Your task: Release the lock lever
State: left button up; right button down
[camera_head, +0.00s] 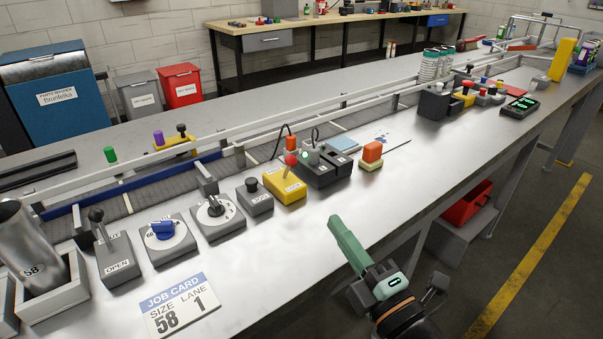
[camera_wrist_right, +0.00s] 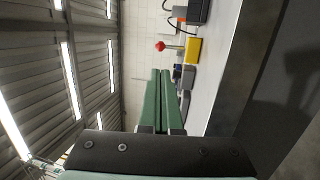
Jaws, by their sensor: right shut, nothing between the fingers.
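A yellow box (camera_head: 284,185) with a red-ball lever (camera_head: 291,160) stands mid-bench. The lever leans up from the box, and its label is too small to read. It also shows in the right wrist view as a red ball (camera_wrist_right: 160,46) on a thin rod beside the yellow box (camera_wrist_right: 193,50). A grey box (camera_head: 119,262) marked OPEN with a black-knobbed lever (camera_head: 97,216) stands at the left. I cannot tell from labels which is the lock lever. My right gripper (camera_head: 335,220) is shut and empty, with green fingers together, over the bench's front edge, apart from both levers. My left gripper is out of view.
Between the levers stand a blue-knob dial (camera_head: 164,232), a grey rotary selector (camera_head: 215,209) and a small black-button box (camera_head: 254,197). A black unit (camera_head: 322,169) adjoins the yellow box. A job card (camera_head: 181,305) reads size 58, lane 1. The front bench strip (camera_head: 285,230) is clear.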

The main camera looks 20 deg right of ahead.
aim_at(294, 164)
jog(key=p+x, duration=0.2)
jog(key=x, duration=1)
jog(key=shift+w+r, duration=0.15)
jog(key=shift+w, duration=0.1)
jog(key=shift+w+a, duration=0.1)
jog(key=shift+w, duration=0.2)
jog(key=shift+r+p, duration=0.1)
jog(key=shift+p, duration=0.2)
